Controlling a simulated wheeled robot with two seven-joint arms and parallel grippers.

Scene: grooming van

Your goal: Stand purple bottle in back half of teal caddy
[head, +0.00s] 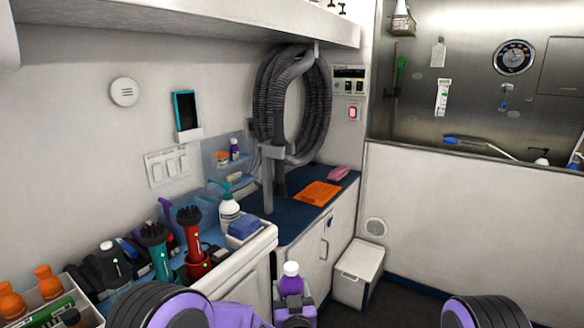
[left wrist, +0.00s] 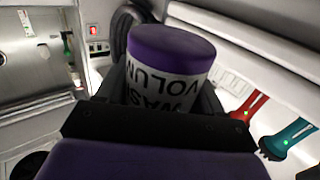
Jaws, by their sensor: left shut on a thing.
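The purple bottle (head: 291,286) has a white cap and stands roughly upright at the bottom middle of the head view. My left gripper (head: 294,304) is shut on it, away from the counter's front edge. In the left wrist view the bottle (left wrist: 172,62) sits between the dark jaws, with its purple end and white lettered label showing. The label's letters appear upside down there. My right gripper is out of view; only part of my right arm shows at the lower right.
The left counter holds a teal clipper (head: 156,252), a red clipper (head: 191,240), a white pump bottle (head: 228,210) and a tray (head: 84,308) with orange bottles. An orange cloth (head: 316,193) lies on the blue counter top (head: 288,218). A white bin (head: 358,272) stands on the floor.

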